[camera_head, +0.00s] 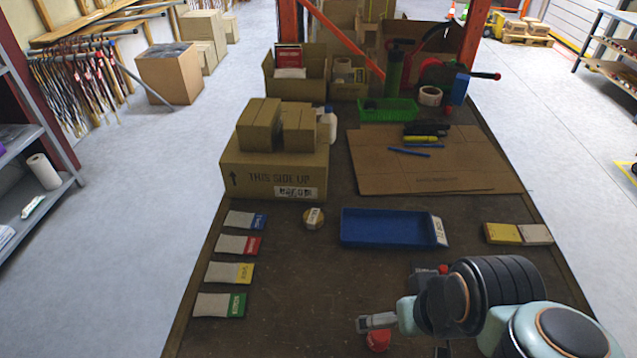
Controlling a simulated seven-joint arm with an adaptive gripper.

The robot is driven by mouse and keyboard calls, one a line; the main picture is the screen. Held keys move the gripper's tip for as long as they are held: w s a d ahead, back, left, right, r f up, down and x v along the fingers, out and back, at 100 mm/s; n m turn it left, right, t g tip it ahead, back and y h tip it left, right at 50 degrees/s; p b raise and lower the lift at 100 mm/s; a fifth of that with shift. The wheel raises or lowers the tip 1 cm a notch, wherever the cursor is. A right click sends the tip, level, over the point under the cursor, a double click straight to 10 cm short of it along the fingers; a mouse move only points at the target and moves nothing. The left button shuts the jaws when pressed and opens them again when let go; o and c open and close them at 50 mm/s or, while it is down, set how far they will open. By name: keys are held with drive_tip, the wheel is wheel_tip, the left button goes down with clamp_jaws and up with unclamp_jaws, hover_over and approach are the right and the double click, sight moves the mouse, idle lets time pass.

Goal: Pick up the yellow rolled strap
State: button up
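A grey flat packet with a yellow labelled end (229,272) lies at the left of the table, in a column of similar packets with coloured ends. A small round tan roll with a pale label (313,218) sits to the right of that column's far end. I cannot tell which of these is the yellow rolled strap. My gripper (366,323) is over the near right part of the table, well to the right of the packets and apart from them. Its fingers are too small and foreshortened to tell open from shut. Nothing is clearly seen held in it.
Blue-ended (244,220), red-ended (238,245) and green-ended (219,305) packets lie around the yellow-ended one. A blue tray (385,241), a large carton (254,180) and a yellow-and-white block (503,233) stand farther back. A red object (378,341) is below my gripper. The table's middle front is clear.

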drive_tip(key=w+a+r+n+t, duration=0.15)
drive_tip(key=w+r, duration=0.25)
drive_tip(key=w, duration=0.4)
drive_tip(key=w+r+m+t, duration=0.1)
drive_tip(key=w+r+t, duration=0.25)
drive_tip(key=w, duration=0.55)
drive_tip(key=n+g+y, duration=0.1)
drive_tip(key=n+y, duration=0.1)
hover_over(313, 216)
drive_tip(key=s+d, duration=0.1)
drive_tip(key=d, duration=0.2)
wheel_tip(313, 216, down, 22)
drive_tip(key=shift+g, duration=0.8)
drive_tip(key=s+f, duration=0.1)
drive_tip(key=f, duration=0.2)
drive_tip(key=a+f, duration=0.1)
drive_tip(key=f, duration=0.1)
drive_tip(key=s+f, duration=0.1)
drive_tip(key=f, duration=0.2)
drive_tip(key=shift+s+a+f, duration=0.15)
drive_tip(key=shift+s+f, duration=0.15)
drive_tip(key=shift+h, duration=0.3)
drive_tip(key=shift+x, duration=3.15)
drive_tip(key=shift+a, duration=0.1)
